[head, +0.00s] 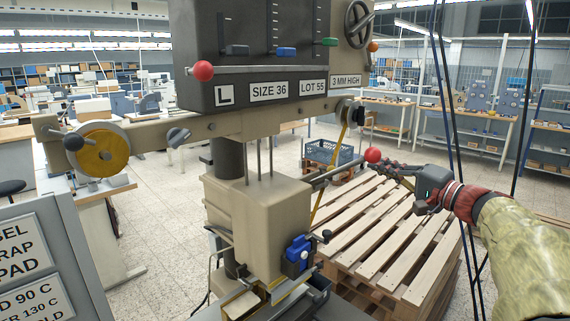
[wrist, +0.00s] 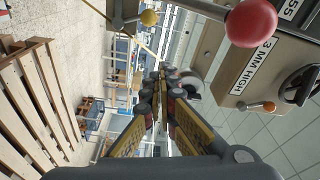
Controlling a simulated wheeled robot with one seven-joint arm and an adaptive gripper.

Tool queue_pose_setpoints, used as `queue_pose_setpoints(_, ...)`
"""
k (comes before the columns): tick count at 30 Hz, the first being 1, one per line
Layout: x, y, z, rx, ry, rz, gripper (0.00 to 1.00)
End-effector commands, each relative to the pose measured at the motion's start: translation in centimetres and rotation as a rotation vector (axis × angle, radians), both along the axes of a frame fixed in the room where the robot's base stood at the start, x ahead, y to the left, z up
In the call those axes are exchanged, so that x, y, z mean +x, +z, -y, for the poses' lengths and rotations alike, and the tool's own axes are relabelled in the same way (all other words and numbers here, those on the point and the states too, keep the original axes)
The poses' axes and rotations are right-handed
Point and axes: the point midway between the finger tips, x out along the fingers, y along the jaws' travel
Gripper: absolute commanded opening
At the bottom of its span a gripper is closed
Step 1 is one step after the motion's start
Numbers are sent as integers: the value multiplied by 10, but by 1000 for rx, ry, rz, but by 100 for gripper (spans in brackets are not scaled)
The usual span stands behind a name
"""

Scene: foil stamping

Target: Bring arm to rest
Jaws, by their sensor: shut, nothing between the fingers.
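My arm, in a camouflage sleeve with a red cuff, reaches in from the right in the head view. My gripper (head: 388,167) is shut and empty, with its fingers pointing left. Its tips are close to a red ball knob (head: 373,156) on a lever of the stamping machine (head: 262,215); whether they touch cannot be told. In the wrist view the fingers (wrist: 163,76) lie together with nothing between them.
The machine's head (head: 275,50) carries labels, sliders and a handwheel (head: 359,22). A wooden pallet stack (head: 385,235) stands below my gripper, with a blue crate (head: 333,153) behind. Dark cables (head: 452,120) hang near my forearm. A grey sign panel (head: 35,262) stands at left.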

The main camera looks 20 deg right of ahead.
Motion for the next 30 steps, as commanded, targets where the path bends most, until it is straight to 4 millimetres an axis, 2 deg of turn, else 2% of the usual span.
queue_pose_setpoints(5,0,0,1,27,-3,-7,0)
queue_pose_setpoints(6,1,-6,2,45,-7,-33,0)
queue_pose_setpoints(8,0,-29,2,57,-10,-103,0)
queue_pose_setpoints(11,-9,-84,-5,69,-12,-259,0)
queue_pose_setpoints(13,-26,-126,-17,53,-13,-399,0)
queue_pose_setpoints(15,-44,-161,-41,12,4,-533,0)
queue_pose_setpoints(18,-74,-205,-82,-81,44,-709,0)
queue_pose_setpoints(21,-108,-238,-124,-217,95,-859,0)
queue_pose_setpoints(24,-146,-265,-161,-393,153,-977,0)
queue_pose_setpoints(27,-181,-281,-189,-592,209,-1048,0)
queue_pose_setpoints(30,-209,-290,-210,-786,262,-1071,0)
